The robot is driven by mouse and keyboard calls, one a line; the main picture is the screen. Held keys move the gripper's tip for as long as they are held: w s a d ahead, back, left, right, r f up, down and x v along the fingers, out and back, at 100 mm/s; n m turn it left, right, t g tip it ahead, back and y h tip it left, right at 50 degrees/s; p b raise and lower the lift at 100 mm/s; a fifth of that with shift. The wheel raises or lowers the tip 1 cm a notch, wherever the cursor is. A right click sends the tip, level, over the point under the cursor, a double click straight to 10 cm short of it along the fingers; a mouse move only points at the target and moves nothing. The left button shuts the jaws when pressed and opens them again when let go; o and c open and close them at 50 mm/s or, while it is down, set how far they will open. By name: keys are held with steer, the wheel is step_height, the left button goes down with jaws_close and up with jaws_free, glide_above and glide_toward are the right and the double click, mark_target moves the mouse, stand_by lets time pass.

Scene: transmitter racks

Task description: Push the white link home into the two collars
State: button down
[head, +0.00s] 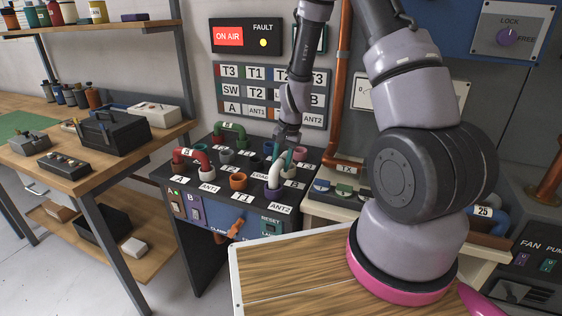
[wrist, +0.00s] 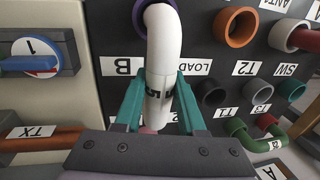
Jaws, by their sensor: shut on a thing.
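The white link (head: 274,170) is a bent white pipe over the front right of the black collar panel (head: 213,175). In the wrist view the link (wrist: 164,50) has a dark mark on its straight part, between the teal fingers of my gripper (wrist: 158,98). My gripper (head: 287,150) is shut on it. One end of the link meets the purple collar (wrist: 141,18) by the ANT2 label; how deep it sits I cannot tell. The other end points down toward a pinkish collar (wrist: 148,130) near label B, mostly hidden behind the link and gripper.
A red link (head: 192,153) and a green link (head: 231,129) stand on the panel's left and back. An empty orange collar (head: 238,181) is left of the white link. A copper pipe (head: 337,105) rises behind, right of my gripper. A wooden-topped surface (head: 300,265) lies in front.

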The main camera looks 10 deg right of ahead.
steer(key=shift+f, duration=0.1)
steer(key=shift+c, duration=2.1)
jaws_free()
step_height(320, 180, up, 11)
steer(key=s+d, duration=0.1)
steer(key=shift+d+f, duration=0.2)
steer(key=shift+d, duration=0.15)
steer(key=shift+s, duration=0.1)
steer(key=s+d+r+n+t, duration=0.1)
steer(key=s+r, duration=0.2)
steer(key=r, duration=0.6)
steer(key=s+d+r+t, duration=0.15)
steer(key=s+r, duration=0.25)
steer(key=r, duration=0.5)
steer(key=s+d+r+n+t, duration=0.1)
steer(key=s+r+n+t, duration=0.1)
steer(key=s+r, duration=0.8)
steer(key=s+t, duration=0.1)
steer(key=s, duration=0.3)
steer(key=shift+d+r, duration=0.25)
steer(key=shift+d, duration=0.1)
